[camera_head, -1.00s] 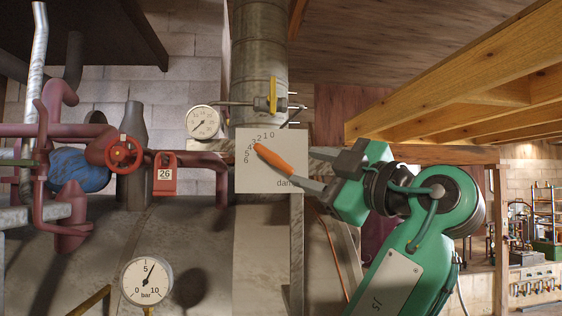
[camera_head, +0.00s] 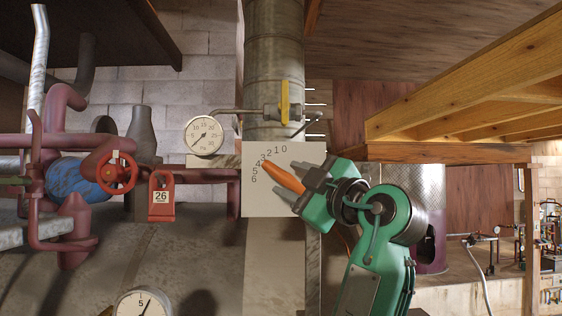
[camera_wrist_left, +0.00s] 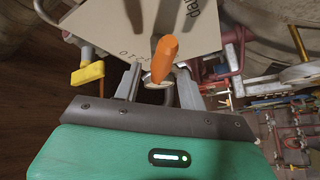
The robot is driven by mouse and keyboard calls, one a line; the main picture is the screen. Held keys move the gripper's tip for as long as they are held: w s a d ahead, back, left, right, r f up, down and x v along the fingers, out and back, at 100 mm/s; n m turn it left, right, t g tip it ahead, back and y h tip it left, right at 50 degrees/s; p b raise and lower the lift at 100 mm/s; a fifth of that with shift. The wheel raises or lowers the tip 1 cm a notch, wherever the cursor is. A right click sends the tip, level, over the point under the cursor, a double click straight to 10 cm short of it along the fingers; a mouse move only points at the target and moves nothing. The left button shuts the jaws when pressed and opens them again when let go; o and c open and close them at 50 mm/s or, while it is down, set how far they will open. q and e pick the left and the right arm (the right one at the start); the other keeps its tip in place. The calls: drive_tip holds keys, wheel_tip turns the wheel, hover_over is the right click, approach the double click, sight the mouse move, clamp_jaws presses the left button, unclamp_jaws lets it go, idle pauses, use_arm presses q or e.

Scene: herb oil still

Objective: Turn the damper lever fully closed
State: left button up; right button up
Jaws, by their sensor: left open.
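The damper lever (camera_head: 283,177) is an orange handle on a white dial plate (camera_head: 262,205) numbered 0 to 6. It slants from upper left to lower right, its upper-left end by the 3 and 4. My left gripper (camera_head: 302,194) is at the lever's lower-right end. In the left wrist view the lever (camera_wrist_left: 164,58) stands between the two grey fingers, which are open with a gap visible on either side. The gripper partly hides the lever's lower end in the head view. My right gripper is not in view.
Above the plate are a yellow-handled valve (camera_head: 285,103) and a round gauge (camera_head: 203,136). To the left are a red handwheel (camera_head: 118,173) and a red tag marked 26 (camera_head: 161,197). A wooden beam (camera_head: 460,75) spans the upper right.

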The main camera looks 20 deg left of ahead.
sight(285, 177)
use_arm(q)
drive_tip(key=x, duration=0.1)
drive_tip(key=p+x, duration=0.1)
drive_tip(key=x, duration=0.1)
drive_tip(key=shift+s+r, duration=0.25)
drive_tip(key=shift+w+a+f+p, duration=0.15)
drive_tip(key=shift+w+a+p, duration=0.15)
drive_tip(key=shift+w, duration=0.05)
